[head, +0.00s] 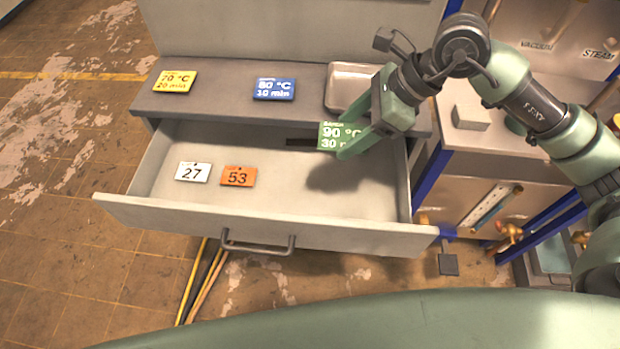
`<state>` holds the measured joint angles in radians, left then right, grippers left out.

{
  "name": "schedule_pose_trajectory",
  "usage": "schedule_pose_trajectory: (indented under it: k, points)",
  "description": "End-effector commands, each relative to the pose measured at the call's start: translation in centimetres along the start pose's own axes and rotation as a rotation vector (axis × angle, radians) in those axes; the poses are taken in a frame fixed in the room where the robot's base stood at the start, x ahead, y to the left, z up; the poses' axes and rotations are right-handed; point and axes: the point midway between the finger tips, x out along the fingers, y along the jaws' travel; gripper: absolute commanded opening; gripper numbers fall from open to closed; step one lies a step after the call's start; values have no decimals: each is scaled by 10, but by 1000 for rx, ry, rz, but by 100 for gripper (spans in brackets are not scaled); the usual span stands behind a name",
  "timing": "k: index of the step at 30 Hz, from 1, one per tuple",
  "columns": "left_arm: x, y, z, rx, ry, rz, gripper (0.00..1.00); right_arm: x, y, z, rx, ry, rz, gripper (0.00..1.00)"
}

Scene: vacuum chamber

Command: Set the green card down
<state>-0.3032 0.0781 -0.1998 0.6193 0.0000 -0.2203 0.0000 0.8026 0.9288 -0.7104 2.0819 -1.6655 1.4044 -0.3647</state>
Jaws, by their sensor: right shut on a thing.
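The green card (331,135) reads "90 °C" and "30", with its right part covered by a finger. My right gripper (345,140) is shut on the green card and holds it over the back right of the open drawer (280,227). A shadow falls on the drawer floor below it. A yellow card (175,81) "70 °C 20 min" and a blue card (274,89) "80 °C 10 min" lie on the grey ledge (220,102) above the drawer. My left gripper is not in view.
A metal tray (345,75) stands at the ledge's right end, close to my arm. The ledge is clear between the blue card and the tray. Steel equipment (490,150) stands at right.

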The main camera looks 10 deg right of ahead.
Motion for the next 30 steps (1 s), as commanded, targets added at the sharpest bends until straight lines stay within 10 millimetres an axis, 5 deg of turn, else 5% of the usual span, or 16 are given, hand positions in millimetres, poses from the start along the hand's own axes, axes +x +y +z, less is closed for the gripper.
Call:
schedule_pose_trajectory:
  k: [15,30]
  points:
    - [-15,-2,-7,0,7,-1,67,107,2,-69,5,2,5,24]
    - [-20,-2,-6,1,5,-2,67,154,2,-100,4,2,3,24]
